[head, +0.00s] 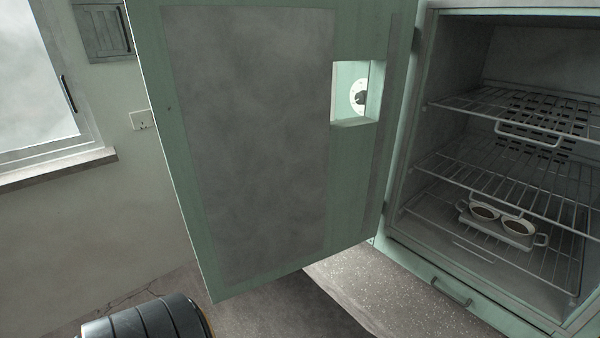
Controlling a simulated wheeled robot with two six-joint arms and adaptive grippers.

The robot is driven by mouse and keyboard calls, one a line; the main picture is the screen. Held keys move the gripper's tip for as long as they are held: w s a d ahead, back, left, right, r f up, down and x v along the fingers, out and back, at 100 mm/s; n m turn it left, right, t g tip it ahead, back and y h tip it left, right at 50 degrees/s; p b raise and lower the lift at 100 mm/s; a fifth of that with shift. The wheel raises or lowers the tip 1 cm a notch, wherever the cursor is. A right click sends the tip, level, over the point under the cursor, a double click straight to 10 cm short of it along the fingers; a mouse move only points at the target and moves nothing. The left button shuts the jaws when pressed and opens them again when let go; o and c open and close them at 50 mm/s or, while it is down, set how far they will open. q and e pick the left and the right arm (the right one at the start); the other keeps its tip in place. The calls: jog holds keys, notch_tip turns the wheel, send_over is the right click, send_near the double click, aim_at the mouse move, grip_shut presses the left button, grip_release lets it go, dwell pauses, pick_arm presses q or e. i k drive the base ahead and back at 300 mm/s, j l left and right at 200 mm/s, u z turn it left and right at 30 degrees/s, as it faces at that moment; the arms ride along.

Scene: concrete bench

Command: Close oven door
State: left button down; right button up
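The oven door (250,140) is a large pale-green panel with a grey inner face and a small square cutout. It stands wide open, swung out to the left of the oven cavity, its hinge side at the right by the oven frame (407,130). The oven interior (450,70) is exposed, with wire racks (470,165) inside. A dark ribbed rounded part (145,320) at the bottom left edge looks like part of my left arm. Neither gripper is in view.
Two cups of dark contents sit in a white holder (500,224) on the lower rack. A drawer handle (452,291) is below the cavity. A window (40,90) and a wall socket (142,120) are at the left.

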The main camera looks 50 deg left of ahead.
aim_at(268, 188)
jog(key=k+j+z, duration=0.1)
jog(key=j, duration=0.3)
jog(key=k+j+z, duration=0.1)
jog(key=j, duration=0.35)
jog(key=k+j+z, duration=0.15)
jog(key=j, duration=0.25)
jog(key=k+j+z, duration=0.1)
jog(key=j, duration=0.3)
jog(key=k+j+z, duration=0.1)
jog(key=j, duration=0.25)
jog(key=k+j+z, duration=0.1)
jog(key=k+j, duration=0.15)
jog(key=j, duration=0.15)
jog(key=i+j+z, duration=0.2)
jog(key=j, duration=0.5)
jog(key=j+z, duration=0.2)
jog(key=j, duration=0.55)
